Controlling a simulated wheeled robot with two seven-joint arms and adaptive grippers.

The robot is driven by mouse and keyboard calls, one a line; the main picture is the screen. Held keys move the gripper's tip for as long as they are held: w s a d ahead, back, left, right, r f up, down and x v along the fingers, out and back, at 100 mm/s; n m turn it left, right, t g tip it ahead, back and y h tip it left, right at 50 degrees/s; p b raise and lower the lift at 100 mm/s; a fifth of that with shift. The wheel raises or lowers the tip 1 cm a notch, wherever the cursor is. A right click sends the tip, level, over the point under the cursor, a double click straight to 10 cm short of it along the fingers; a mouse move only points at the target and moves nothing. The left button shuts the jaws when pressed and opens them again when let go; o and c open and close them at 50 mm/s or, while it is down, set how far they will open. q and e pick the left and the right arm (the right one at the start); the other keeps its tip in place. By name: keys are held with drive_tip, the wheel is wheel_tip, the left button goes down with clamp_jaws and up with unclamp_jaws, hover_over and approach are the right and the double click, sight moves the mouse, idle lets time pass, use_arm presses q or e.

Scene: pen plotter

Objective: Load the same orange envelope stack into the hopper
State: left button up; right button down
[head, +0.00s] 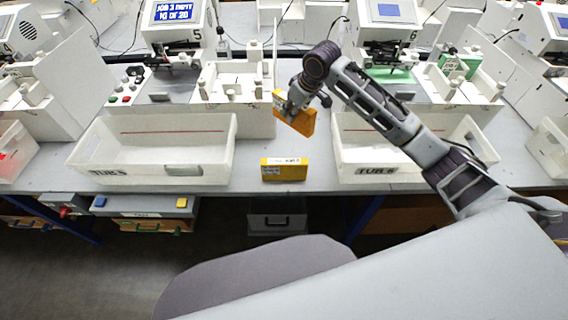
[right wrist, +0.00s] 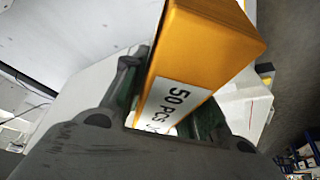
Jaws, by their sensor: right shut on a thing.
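An orange envelope stack (head: 296,116) is held in my right gripper (head: 297,98), tilted, above the table between the two tubs. In the right wrist view the orange stack (right wrist: 205,50) with a white "50 PCS" label fills the space between the fingers (right wrist: 160,110). A second orange stack (head: 284,169) stands on the table's front edge, below the held one. A white hopper (head: 232,84) with upright posts belongs to the machine marked 5, left of my right gripper. Another white hopper (head: 452,88) is at machine 6. My left gripper is not in view.
A white tub marked 5 (head: 204,172) stands at the left and a tub marked 6 (head: 378,171) at the right, both on the table. A thin white upright panel (head: 275,58) stands beside the machine 5 hopper. Bare table (head: 250,176) shows between the tubs.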

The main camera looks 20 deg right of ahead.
sight(303, 133)
wheel_tip(303, 133, down, 14)
drive_tip(key=shift+r, duration=0.25)
idle(0.6)
drive_tip(key=shift+f, duration=0.15)
drive_tip(key=shift+f, duration=2.1)
drive_tip(key=shift+f, duration=0.15)
drive_tip(key=c, duration=1.1)
unclamp_jaws()
drive_tip(key=shift+v, duration=6.15)
